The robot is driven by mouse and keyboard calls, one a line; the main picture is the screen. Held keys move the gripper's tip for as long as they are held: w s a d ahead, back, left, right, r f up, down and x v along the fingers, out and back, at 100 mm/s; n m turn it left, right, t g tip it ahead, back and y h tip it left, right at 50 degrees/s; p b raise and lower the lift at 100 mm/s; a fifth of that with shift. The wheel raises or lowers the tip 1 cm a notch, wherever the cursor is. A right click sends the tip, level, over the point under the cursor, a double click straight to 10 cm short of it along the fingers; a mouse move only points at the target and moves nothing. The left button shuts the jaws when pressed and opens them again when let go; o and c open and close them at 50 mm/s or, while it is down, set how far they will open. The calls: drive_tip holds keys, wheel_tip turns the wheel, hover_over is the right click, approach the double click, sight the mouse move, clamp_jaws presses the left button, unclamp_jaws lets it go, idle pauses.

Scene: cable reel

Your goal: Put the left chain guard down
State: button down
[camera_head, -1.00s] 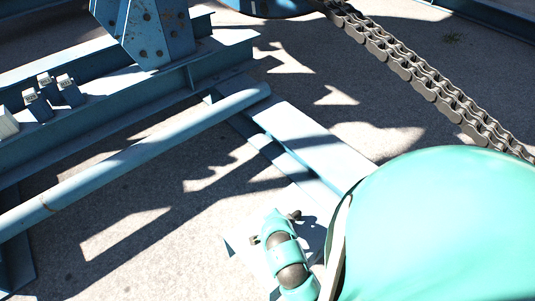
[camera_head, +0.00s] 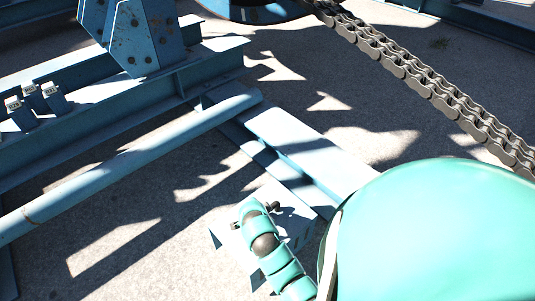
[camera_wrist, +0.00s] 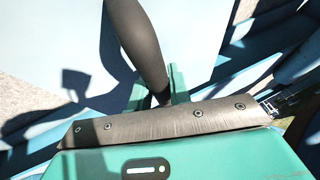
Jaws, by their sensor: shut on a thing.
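In the wrist view a broad pale blue panel (camera_wrist: 55,40), which I take to be the left chain guard, fills the upper left. A dark rounded bar (camera_wrist: 137,40), seemingly its handle, runs down between the teal jaws of my gripper (camera_wrist: 158,92). My gripper is shut on it. In the head view the guard shows as a pale blue box-like piece (camera_head: 297,229) at bottom centre. My teal and dark gripper (camera_head: 254,215) lies over it and hides part of it. Whether the guard touches anything below cannot be told.
A blue flat beam (camera_head: 300,150) runs just behind the guard. A long blue pipe (camera_head: 130,160) and frame beam (camera_head: 120,95) lie left. A heavy chain (camera_head: 430,85) crosses upper right. Sunlit concrete floor (camera_head: 110,245) is bare at lower left.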

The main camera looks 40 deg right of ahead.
drive_tip(key=shift+w+d+f+b, duration=0.2)
drive_tip(key=shift+w+f+b, duration=0.1)
drive_tip(key=shift+w+f, duration=0.7)
drive_tip(key=shift+f+b, duration=0.4)
drive_tip(key=shift+f, duration=1.15)
drive_tip(key=c, duration=1.3)
unclamp_jaws()
drive_tip(key=shift+s+f, duration=0.1)
